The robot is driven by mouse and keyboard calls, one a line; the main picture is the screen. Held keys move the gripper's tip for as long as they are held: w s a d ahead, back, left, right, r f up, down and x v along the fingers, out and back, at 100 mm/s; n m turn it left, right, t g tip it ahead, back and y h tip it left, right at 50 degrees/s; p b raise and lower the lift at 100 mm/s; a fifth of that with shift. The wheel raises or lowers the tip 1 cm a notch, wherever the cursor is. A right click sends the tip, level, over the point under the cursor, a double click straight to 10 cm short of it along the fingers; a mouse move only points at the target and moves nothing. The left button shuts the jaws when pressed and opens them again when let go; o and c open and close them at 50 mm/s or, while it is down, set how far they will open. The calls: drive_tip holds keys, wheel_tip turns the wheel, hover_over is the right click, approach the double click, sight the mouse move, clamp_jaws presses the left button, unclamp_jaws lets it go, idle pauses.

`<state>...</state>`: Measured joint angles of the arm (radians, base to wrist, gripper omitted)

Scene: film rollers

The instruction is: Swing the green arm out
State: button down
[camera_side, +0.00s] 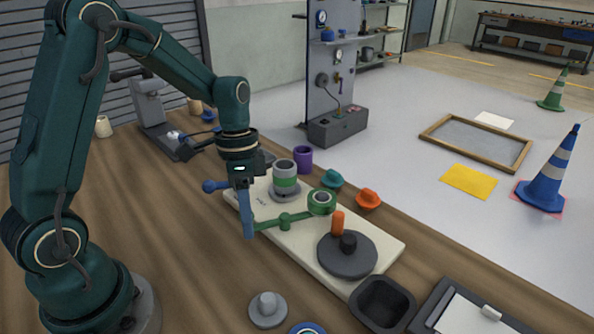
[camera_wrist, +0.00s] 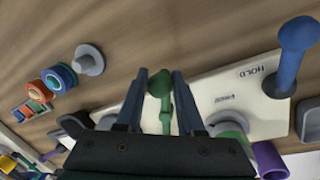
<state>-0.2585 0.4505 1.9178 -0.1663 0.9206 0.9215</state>
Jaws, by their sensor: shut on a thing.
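The green arm (camera_side: 285,221) lies over a cream board (camera_side: 385,258) in the side view, with a green ring-shaped roller at its far end. My gripper (camera_side: 248,230) is at the arm's near-left end, fingers pointing down. In the wrist view my gripper (camera_wrist: 162,78) has its two fingers on either side of the green arm's round knob (camera_wrist: 160,82) and is shut on it. A grey roller with a green band (camera_side: 285,183) stands upright on the board behind the arm. A blue-handled lever (camera_wrist: 297,50) stands by the word HOLD.
A dark disc with a black knob (camera_side: 347,258) and an orange peg (camera_side: 338,222) stand on the right part of the board. A black tray (camera_side: 383,303) and a grey knobbed disc (camera_side: 267,309) lie in front. A purple cup (camera_side: 303,158) stands behind.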

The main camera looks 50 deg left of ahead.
drive_tip(key=shift+w+a+m, duration=0.1)
drive_tip(key=shift+a+m, duration=0.1)
drive_tip(key=shift+m, duration=0.1)
idle(0.4)
drive_tip(key=c, duration=0.5)
unclamp_jaws()
drive_tip(key=shift+c, duration=0.2)
drive_tip(key=shift+w+a+r, duration=0.1)
drive_tip(key=shift+a+r, duration=0.05)
drive_tip(key=shift+r, duration=0.7)
drive_tip(key=shift+w+a+r, duration=0.1)
drive_tip(key=shift+r, duration=0.75)
drive_tip(key=shift+w+a+r, duration=0.1)
drive_tip(key=shift+a+r, duration=0.05)
drive_tip(key=shift+r, duration=0.7)
drive_tip(key=shift+d, duration=0.1)
